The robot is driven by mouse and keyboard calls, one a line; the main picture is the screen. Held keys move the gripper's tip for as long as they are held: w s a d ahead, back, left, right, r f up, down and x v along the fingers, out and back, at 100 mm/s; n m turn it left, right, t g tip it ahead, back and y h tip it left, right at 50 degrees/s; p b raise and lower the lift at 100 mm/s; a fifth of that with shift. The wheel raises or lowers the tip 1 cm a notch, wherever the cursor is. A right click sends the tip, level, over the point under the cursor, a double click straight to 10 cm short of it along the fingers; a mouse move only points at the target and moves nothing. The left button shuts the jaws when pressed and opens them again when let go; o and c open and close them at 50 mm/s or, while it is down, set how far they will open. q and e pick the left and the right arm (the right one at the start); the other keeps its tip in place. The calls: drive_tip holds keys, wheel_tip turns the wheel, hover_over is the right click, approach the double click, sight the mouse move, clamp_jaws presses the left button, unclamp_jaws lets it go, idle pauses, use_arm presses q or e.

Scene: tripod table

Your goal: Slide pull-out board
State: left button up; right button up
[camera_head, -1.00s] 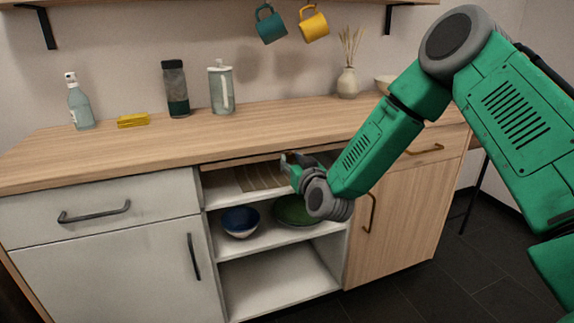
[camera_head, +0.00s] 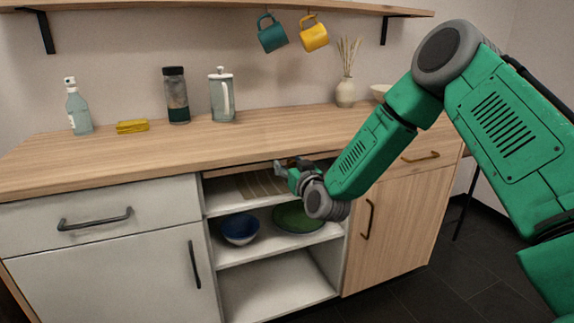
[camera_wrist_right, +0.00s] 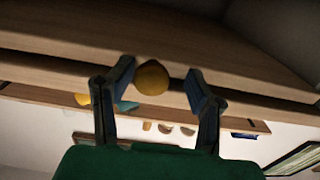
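The pull-out board (camera_head: 237,170) is a thin wooden strip just under the countertop, above the open shelves. In the head view it looks pushed in. A round brass-coloured knob (camera_wrist_right: 152,78) shows in the right wrist view against the wood. My right gripper (camera_head: 281,166) is at the front of the board near the countertop edge. In the wrist view its two fingers (camera_wrist_right: 160,88) are apart, one on each side of the knob. I cannot tell whether they touch it. My left gripper is not in view.
The wooden countertop (camera_head: 150,155) overhangs the shelves. A slatted mat (camera_head: 262,185) lies on the top shelf; a blue bowl (camera_head: 239,229) and green plate (camera_head: 297,218) sit below. Drawers and doors with handles flank the shelves. Bottles (camera_head: 78,110) stand at the back.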

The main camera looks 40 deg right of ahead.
drive_tip(key=shift+s+d+f, duration=0.15)
drive_tip(key=shift+d+f, duration=0.05)
drive_tip(key=shift+d, duration=0.55)
drive_tip(key=shift+a+r, duration=0.1)
drive_tip(key=shift+a, duration=0.35)
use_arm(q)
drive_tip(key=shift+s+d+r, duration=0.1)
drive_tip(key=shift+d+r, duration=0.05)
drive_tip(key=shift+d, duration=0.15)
use_arm(e)
drive_tip(key=v, duration=1.1)
drive_tip(key=shift+s, duration=0.4)
drive_tip(key=shift+a, duration=0.1)
